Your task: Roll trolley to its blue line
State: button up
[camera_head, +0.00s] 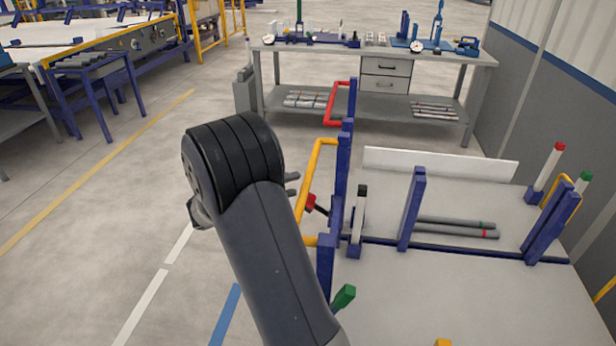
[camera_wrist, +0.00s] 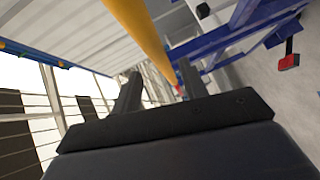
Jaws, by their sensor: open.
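The trolley (camera_head: 470,285) has a pale grey deck and blue posts and fills the right front of the head view. A yellow handle (camera_head: 314,172) bends out from its left side. My gripper (camera_head: 292,184) is open beside this handle, partly hidden behind my wrist. In the wrist view, the yellow handle (camera_wrist: 142,35) runs between the open fingers (camera_wrist: 160,85); whether it touches them, I cannot tell. A blue line (camera_head: 225,315) lies on the floor at the lower left of the trolley, partly hidden by my arm.
Two grey pipes (camera_head: 455,227) lie on the trolley. A red-tipped black lever (camera_head: 317,205) sticks out near its handle. A workbench (camera_head: 400,65) with tools stands behind, and a wall (camera_head: 550,80) is at the right. White floor dashes (camera_head: 140,308) and open floor lie left.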

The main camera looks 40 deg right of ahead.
aim_at(308, 180)
jog(key=d, duration=0.4)
jog(key=d+f, duration=0.1)
jog(key=d, duration=0.1)
jog(key=shift+s+d+p, duration=0.1)
jog(key=shift+s+p, duration=0.1)
jog(key=shift+p, duration=0.15)
grip_shut()
dwell(0.4)
